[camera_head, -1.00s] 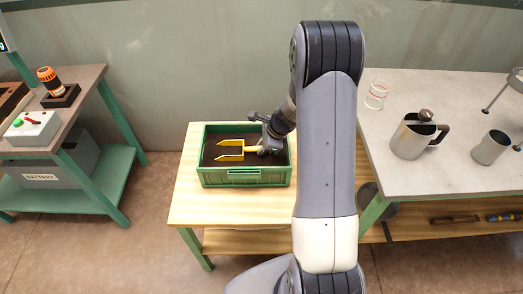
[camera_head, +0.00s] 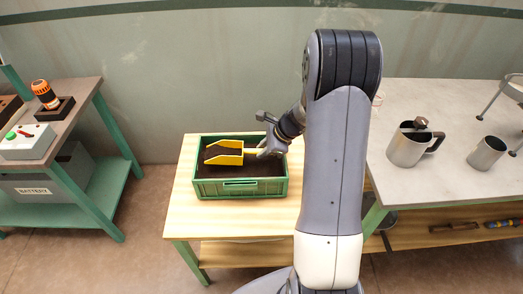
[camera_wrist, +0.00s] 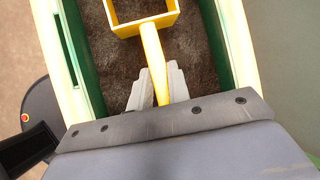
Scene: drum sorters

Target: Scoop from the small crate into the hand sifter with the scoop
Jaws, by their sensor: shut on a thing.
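My gripper (camera_wrist: 157,90) is shut on the handle of the yellow scoop (camera_wrist: 153,50). In the head view the scoop (camera_head: 226,152) is over the left part of the small green crate (camera_head: 240,188), with dark material between its yellow walls. The crate holds dark brown granular material (camera_head: 262,171). I cannot tell whether the scoop touches the material or is just above it. A metal mug-like vessel with a side handle, likely the hand sifter (camera_head: 406,150), stands upright on the right table. My arm hides part of the crate's right side.
The crate stands on a low wooden table (camera_head: 188,217). A smaller metal cup (camera_head: 487,153) and a stand (camera_head: 505,95) are on the right table (camera_head: 438,110).

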